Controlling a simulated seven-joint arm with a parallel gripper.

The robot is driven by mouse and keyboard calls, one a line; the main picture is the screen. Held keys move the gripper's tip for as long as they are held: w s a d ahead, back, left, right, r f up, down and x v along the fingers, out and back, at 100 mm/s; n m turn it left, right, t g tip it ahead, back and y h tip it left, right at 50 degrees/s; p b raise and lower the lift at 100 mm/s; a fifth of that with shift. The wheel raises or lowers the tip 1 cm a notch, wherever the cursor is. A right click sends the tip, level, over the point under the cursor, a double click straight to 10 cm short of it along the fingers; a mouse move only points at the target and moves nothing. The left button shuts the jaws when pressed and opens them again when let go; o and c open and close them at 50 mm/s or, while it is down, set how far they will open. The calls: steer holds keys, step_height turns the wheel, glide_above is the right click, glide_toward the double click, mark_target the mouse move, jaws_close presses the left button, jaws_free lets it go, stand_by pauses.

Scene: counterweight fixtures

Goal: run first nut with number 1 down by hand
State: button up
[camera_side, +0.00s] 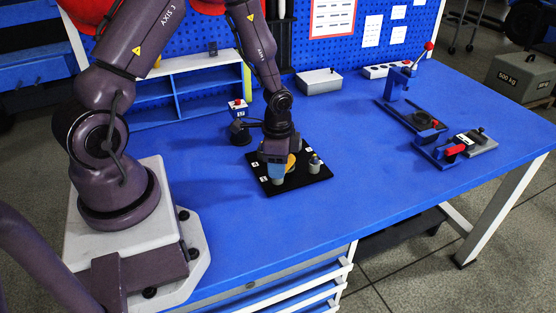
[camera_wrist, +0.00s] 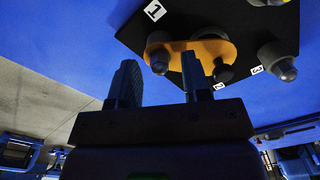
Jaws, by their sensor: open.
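The black plate (camera_side: 312,178) lies on the blue bench; it also shows in the wrist view (camera_wrist: 130,35). In the wrist view its label 1 (camera_wrist: 154,10) is beside a grey post with a rounded tip (camera_wrist: 159,62). A yellow-orange strap (camera_wrist: 212,48) lies around or against this post; which, I cannot tell. The nut is not clearly distinguishable on the post. My gripper (camera_wrist: 160,64) is open, its two fingers apart, with the post's tip between them in the picture. Contact cannot be told. In the side view my gripper (camera_side: 277,158) is low over the plate and hides part of it.
Another grey post (camera_wrist: 278,62) stands by label 3 (camera_wrist: 256,70); label 2 (camera_wrist: 219,86) is close by. A small button box (camera_side: 237,106) and a grey box (camera_side: 319,80) stand behind. Clamp fixtures (camera_side: 425,120) are at the right. The bench between is clear.

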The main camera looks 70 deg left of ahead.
step_height(320, 180, up, 13)
stand_by(0.5)
steer(key=s+d+r+n+t, duration=0.2)
steer(key=s+d+r, duration=0.3)
steer(key=r, duration=0.3)
steer(key=s+d+r+n+t, duration=0.3)
steer(key=s+d+r+n, duration=0.1)
steer(key=s+r, duration=0.3)
step_height(320, 180, up, 3)
steer(key=shift+s+d+f+t, duration=0.2)
steer(key=shift+d+t, duration=0.1)
steer(key=shift+d, duration=0.2)
